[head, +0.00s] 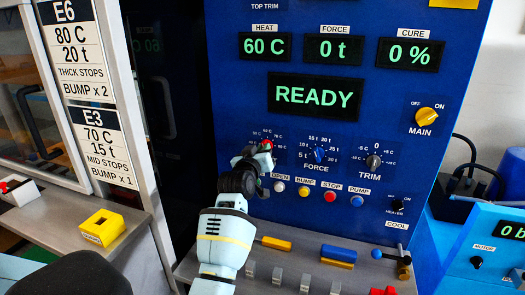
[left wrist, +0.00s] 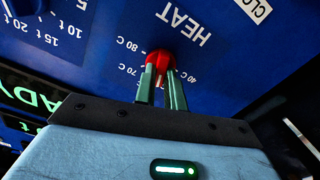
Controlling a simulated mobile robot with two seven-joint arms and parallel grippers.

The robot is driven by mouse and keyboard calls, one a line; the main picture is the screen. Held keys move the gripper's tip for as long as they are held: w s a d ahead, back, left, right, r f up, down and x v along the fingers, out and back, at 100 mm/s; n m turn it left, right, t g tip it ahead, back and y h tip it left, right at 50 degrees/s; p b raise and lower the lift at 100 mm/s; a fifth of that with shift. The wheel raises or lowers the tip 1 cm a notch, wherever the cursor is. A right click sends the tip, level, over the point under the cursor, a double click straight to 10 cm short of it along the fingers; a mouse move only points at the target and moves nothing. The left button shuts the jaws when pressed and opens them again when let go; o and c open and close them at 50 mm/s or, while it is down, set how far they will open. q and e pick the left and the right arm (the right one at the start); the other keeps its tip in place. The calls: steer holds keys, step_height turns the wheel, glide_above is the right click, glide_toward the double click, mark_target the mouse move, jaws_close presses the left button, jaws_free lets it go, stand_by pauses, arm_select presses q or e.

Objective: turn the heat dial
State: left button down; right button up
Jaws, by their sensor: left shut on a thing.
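The heat dial (head: 267,143) is a small red knob on the blue panel, mostly hidden behind my left gripper (head: 262,156) in the head view. In the left wrist view the red heat dial (left wrist: 159,60) sits between the two green fingers of my left gripper (left wrist: 165,75), which are shut on it. The scale around it shows 80 C, 70 C and 40 C, with the word HEAT beside it. The heat display (head: 265,46) reads 60 C. The dial's pointer is hidden. My right gripper is not in view.
A blue force dial (head: 319,154) and a dark trim dial (head: 373,161) sit to the right. Below is a row of buttons, including the red stop button (head: 330,196). A yellow main switch (head: 427,115) is further right. A card (head: 104,145) reads E3, 70 C.

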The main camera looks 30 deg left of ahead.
arm_select(q)
steer(key=n, duration=0.5)
steer(key=shift+a+f, duration=0.1)
steer(key=shift+n, duration=0.3)
stand_by(0.4)
steer(key=c, duration=1.5)
jaws_free()
steer(key=shift+v, duration=3.95)
